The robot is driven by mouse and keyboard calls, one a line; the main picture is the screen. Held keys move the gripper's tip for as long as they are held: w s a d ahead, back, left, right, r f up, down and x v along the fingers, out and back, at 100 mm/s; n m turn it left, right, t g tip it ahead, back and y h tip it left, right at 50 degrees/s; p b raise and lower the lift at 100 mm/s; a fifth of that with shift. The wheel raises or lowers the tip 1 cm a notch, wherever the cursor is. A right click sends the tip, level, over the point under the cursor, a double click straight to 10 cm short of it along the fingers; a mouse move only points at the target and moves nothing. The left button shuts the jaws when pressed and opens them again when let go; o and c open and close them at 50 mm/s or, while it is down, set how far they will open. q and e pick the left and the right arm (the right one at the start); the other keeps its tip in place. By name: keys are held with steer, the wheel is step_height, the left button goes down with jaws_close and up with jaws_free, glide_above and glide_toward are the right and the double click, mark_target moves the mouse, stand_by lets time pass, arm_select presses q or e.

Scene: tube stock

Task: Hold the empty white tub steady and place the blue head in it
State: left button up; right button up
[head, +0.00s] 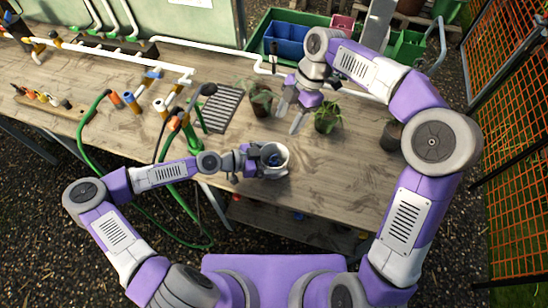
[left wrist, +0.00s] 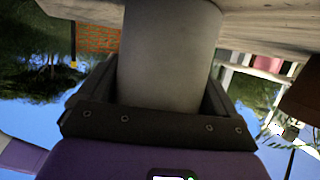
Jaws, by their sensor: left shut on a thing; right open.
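The white tub (head: 276,175) stands upright near the front edge of the wooden table. My left gripper (head: 257,160) is shut on its left side, and the tub's wall (left wrist: 170,50) fills the space between the fingers in the left wrist view. A small blue thing, which looks like the blue head (head: 274,160), lies inside the tub; its details are too small to tell. My right gripper (head: 289,120) is open, points down and appears empty. It is above and behind the tub, between two potted plants, apart from the tub.
Potted plants (head: 327,116) (head: 260,97) stand behind the tub, with a grey slotted grate (head: 222,108) to the left. Green hose (head: 84,135), white pipes and fittings cover the left side. A green crate (head: 408,47) with a blue bin (head: 287,40) is at the back.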

arm_select(q)
steer(key=o, duration=0.7)
